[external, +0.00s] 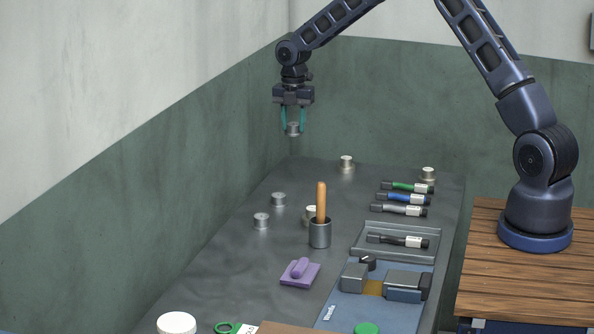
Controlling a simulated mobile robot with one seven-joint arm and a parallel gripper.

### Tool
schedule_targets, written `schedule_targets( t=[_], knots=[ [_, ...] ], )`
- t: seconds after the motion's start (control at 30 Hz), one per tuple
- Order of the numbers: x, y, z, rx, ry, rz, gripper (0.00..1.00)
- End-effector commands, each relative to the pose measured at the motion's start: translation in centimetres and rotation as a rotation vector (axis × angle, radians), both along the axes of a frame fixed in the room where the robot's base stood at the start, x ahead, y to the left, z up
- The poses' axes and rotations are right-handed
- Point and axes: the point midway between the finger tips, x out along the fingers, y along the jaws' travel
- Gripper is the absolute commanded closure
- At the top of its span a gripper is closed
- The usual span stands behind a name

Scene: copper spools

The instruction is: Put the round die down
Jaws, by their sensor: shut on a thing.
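My gripper (293,121) points down with teal fingers, high above the far left part of the grey table (235,255). It is shut on a small silver round die (293,129), which hangs clear of the table. Similar small silver round pieces stand on the table: one at the back (346,162), one at the back right (428,174), and two at the left (278,199) and (262,221). Another pale round piece (309,213) is partly hidden behind a grey cup.
The grey cup (320,234) holds an upright wooden handle (321,200). Marker-like tools (403,198) lie at the right, beside a grey tray (365,252). A purple block (300,272), a blue fixture (380,302) and a white round lid (176,323) are nearer. The far left table is clear.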

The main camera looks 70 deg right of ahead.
Motion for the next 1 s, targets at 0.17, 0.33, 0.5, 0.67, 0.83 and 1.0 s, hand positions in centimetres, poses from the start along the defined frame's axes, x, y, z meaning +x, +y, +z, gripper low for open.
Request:
schedule_targets(
  t=[0.17, 0.33, 0.5, 0.67, 0.83, 1.0],
  knots=[
    [0.0, 0.1, -4.0, 0.001, 0.002, 0.000, 0.96],
    [0.0, 0.0, -7.7, 0.001, 0.001, 0.000, 0.96],
    [0.0, 0.1, -10.4, 0.001, 0.000, 0.001, 0.96],
    [0.1, 0.0, -11.5, 0.000, -0.002, 0.000, 0.96],
    [0.0, 0.0, -12.6, 0.000, 0.000, 0.000, 0.96],
    [0.0, 0.0, -15.0, 0.000, 0.000, 0.000, 0.96]
  ],
)
